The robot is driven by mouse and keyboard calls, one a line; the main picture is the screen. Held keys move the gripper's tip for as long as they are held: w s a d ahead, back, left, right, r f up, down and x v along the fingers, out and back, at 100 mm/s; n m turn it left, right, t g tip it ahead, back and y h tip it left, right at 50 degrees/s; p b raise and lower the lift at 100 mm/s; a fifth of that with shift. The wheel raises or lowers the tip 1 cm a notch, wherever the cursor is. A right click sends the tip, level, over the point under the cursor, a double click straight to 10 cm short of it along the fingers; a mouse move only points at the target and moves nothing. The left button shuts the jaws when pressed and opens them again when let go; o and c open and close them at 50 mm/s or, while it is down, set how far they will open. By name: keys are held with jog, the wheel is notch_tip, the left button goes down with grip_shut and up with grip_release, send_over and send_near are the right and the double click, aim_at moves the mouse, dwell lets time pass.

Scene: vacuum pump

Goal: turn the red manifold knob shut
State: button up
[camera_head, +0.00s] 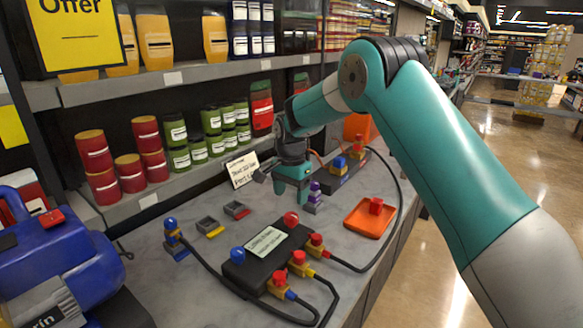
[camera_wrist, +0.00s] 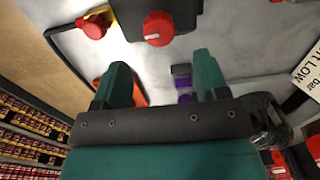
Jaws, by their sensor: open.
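The manifold is a dark box (camera_head: 250,272) with a pale label on top, lying on the grey counter. Its round red knob (camera_head: 291,219) is on the far right part of the top, and a blue knob (camera_head: 238,255) is on the left. In the wrist view the red knob (camera_wrist: 158,28) shows at the top centre, with a white mark on its face, on the dark box (camera_wrist: 180,12). My gripper (camera_head: 292,196) is open and empty above the counter, beyond the red knob. In the wrist view its two fingers (camera_wrist: 161,72) are wide apart, and the knob is past their tips, not between them.
Red-and-yellow valves (camera_head: 300,262) with black hoses line the manifold's near right side. A purple-and-grey piece (camera_head: 315,197) stands close to my gripper. An orange tray (camera_head: 368,220) holds a red part. A blue pump (camera_head: 60,255) is at left. Stocked shelves rise behind the counter.

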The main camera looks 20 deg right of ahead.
aim_at(291, 215)
notch_tip(291, 215, up, 10)
jog(key=shift+b, duration=0.4)
jog(key=shift+a, duration=0.1)
jog(key=s+a+r+n+y, duration=0.1)
jog(key=s+a+r+n, duration=0.3)
jog(key=s, duration=0.5)
jog(key=s+a+r+n+y, duration=0.1)
jog(key=s+a+r+n, duration=0.1)
jog(key=s+a+n, duration=0.5)
jog(key=s+a+f+n+y, duration=0.1)
jog(key=s+n, duration=0.7)
jog(key=s, duration=1.4)
jog(key=shift+s+f+y, duration=0.4)
jog(key=shift+f+y, duration=0.2)
jog(key=shift+f, duration=0.35)
